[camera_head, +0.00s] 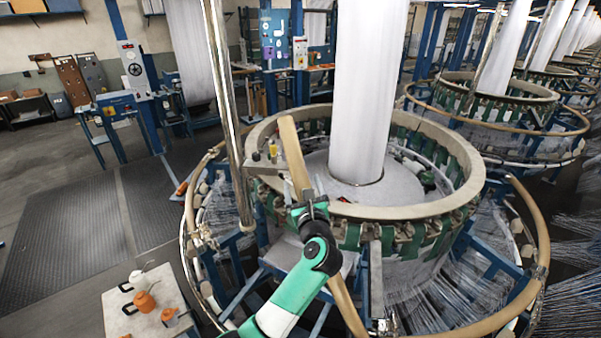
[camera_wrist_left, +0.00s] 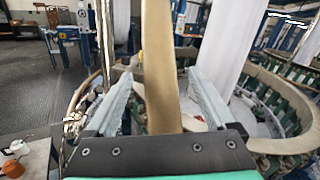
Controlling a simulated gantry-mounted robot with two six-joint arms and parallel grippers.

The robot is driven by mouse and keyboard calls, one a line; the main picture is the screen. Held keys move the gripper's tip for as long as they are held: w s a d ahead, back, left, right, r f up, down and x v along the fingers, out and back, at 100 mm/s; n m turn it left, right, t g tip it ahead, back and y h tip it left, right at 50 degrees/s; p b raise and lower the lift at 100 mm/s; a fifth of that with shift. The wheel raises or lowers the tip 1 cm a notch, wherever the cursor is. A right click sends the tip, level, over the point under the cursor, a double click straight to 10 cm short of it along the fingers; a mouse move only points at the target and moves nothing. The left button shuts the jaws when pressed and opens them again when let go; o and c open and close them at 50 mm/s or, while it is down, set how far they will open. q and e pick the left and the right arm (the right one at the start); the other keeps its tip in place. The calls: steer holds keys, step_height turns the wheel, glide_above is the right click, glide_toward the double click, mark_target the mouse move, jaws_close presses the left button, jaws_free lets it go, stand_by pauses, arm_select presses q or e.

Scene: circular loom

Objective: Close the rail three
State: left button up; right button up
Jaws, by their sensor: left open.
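A tan curved rail (camera_head: 295,155) of the near circular loom stands swung out of the ring line, running from beside the loom's rim down towards the bottom of the head view. No number shows on it. My left gripper (camera_head: 308,200) is at the middle of this rail. In the left wrist view the rail (camera_wrist_left: 160,45) passes between the two spread fingers of the left gripper (camera_wrist_left: 160,78), with gaps visible on both sides. Part of the rail is hidden behind the gripper. My right gripper is not in view.
Another tan rail (camera_head: 534,225) curves around the loom's right side. A shiny vertical post (camera_head: 226,110) stands left of the raised rail. A small table (camera_head: 150,302) with orange pots is at lower left. The white fabric column (camera_head: 362,90) rises from the loom's centre.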

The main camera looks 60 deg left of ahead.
mark_target(299, 174)
arm_select(q)
steer(key=x, duration=0.5)
steer(key=shift+a, duration=0.1)
jaws_close()
stand_by(0.3)
